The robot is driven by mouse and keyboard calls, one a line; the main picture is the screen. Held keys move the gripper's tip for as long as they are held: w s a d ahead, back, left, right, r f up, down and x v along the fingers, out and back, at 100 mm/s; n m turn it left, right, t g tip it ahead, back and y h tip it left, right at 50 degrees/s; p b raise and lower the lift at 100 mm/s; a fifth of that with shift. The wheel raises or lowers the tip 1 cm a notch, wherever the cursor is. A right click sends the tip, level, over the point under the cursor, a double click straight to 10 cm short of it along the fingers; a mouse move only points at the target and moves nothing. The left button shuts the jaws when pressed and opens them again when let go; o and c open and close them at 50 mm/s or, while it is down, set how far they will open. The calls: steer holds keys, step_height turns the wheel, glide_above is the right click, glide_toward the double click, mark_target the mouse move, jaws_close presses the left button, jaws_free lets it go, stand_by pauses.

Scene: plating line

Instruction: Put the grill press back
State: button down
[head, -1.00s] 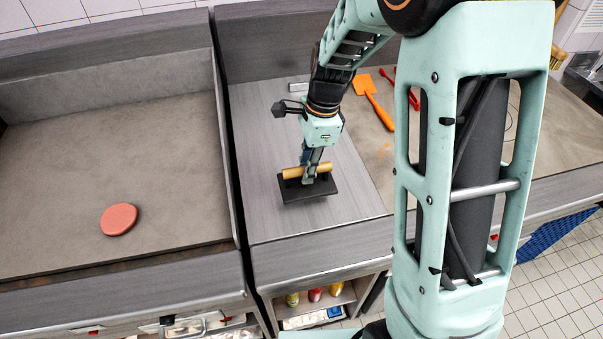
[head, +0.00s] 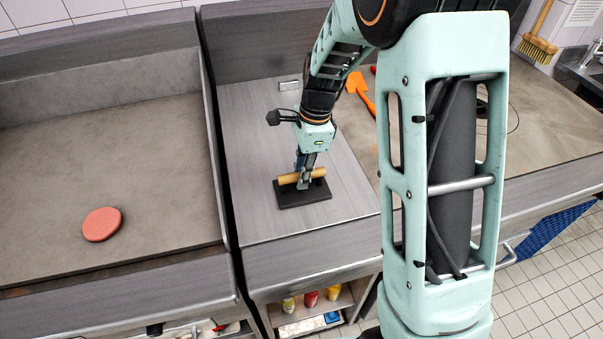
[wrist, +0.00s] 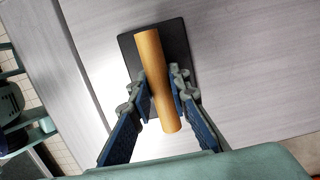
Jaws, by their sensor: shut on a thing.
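The grill press is a dark rectangular plate (head: 303,196) with a tan wooden handle (head: 288,178). In the head view it is at the grey metal counter section between the griddle and the right-hand worktop; whether it touches the surface is hard to tell. My gripper (head: 304,182) is above the plate, shut on the handle. In the wrist view the handle (wrist: 150,55) runs between the two blue-padded fingers, and the dark plate (wrist: 178,45) shows behind it. The fingers hide part of the plate.
A red round patty (head: 102,224) lies on the griddle (head: 110,160) at left. An orange spatula (head: 357,84) lies on the worktop right of the press. A small metal piece (head: 289,85) is at the counter's back. Bottles (head: 311,299) stand on a shelf below.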

steer(key=shift+f, duration=0.1)
steer(key=c, duration=1.8)
jaws_free()
steer(key=r, duration=0.4)
steer(key=d+r, duration=0.1)
steer(key=r, duration=0.7)
steer(key=shift+w+d+r, duration=0.1)
steer(key=shift+w+d, duration=0.05)
steer(key=shift+d, duration=0.2)
